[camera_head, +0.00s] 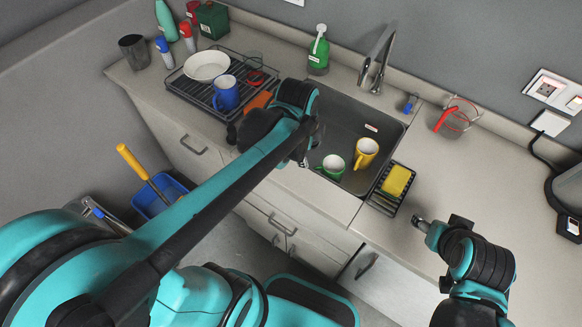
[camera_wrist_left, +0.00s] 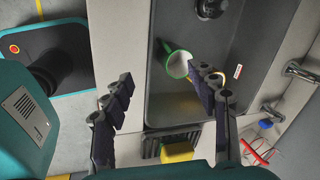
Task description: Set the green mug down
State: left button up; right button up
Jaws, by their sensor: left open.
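The green mug (camera_head: 332,167), white inside, stands in the sink near its front edge, left of the yellow mug (camera_head: 366,153). Its green rim also shows in the left wrist view (camera_wrist_left: 178,66), with part of the yellow mug beside it. My left gripper (camera_head: 304,146) is above the front left of the sink, apart from the green mug. In the left wrist view its two fingers (camera_wrist_left: 163,88) are spread, with nothing between them. My right gripper (camera_head: 424,226) is over the counter to the right of the sink. Its fingers are too small to judge.
A black dish rack (camera_head: 184,91) left of the sink holds a white plate (camera_head: 207,66) and a blue mug (camera_head: 226,93). A faucet (camera_head: 378,60) and green soap bottle (camera_head: 319,52) stand behind. A yellow sponge (camera_head: 397,180) sits in a small rack. The right counter is mostly clear.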

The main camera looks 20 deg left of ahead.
pick_arm(q)
jog(key=s+a+r+n+t, duration=0.1)
jog(key=s+n+t, duration=0.2)
jog(key=s+n, duration=0.6)
jog(key=shift+r+n+t, duration=0.25)
jog(key=shift+n+t, duration=0.15)
jog(key=shift+n, duration=3.3)
jog(key=shift+a, duration=0.1)
